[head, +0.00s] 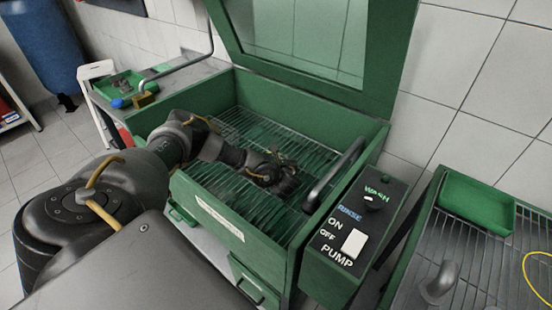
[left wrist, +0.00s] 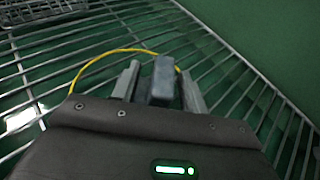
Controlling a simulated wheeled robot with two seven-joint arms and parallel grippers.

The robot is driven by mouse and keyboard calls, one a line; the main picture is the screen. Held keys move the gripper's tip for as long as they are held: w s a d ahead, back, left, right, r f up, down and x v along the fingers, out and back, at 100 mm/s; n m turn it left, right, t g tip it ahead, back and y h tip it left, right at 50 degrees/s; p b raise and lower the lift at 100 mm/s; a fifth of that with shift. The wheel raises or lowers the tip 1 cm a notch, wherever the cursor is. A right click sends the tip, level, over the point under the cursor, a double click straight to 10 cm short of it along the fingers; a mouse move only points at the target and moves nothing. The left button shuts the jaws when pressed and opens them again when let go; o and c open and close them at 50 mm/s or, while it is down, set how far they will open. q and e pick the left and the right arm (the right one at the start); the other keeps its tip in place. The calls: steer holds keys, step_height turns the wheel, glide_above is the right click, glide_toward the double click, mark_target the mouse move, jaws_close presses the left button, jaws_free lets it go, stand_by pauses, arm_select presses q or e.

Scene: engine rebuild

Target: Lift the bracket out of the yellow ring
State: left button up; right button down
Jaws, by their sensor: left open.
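In the left wrist view, the bracket (left wrist: 163,82) is a grey block standing on the wire rack, between the two fingers of my left gripper (left wrist: 159,72). The fingers are open, one on each side of it; I cannot tell whether either touches it. The yellow ring (left wrist: 104,56) shows as a thin arc on the rack, passing behind the fingers and bracket; its near part is hidden by the gripper body. In the head view my left arm reaches into the green wash cabinet, where the arm hides the bracket and ring. My right gripper is not in view.
The green wash cabinet (head: 211,213) has raised walls around its wire rack and an open lid (head: 300,50). A pump switch box (head: 340,245) stands at its right. Further right, another rack holds a green tray (head: 477,203) and a yellow loop (head: 528,275).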

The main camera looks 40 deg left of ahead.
arm_select(q)
steer(key=shift+w+a+f, duration=0.1)
steer(key=shift+w+a, duration=0.1)
steer(key=shift+c, duration=0.4)
jaws_close()
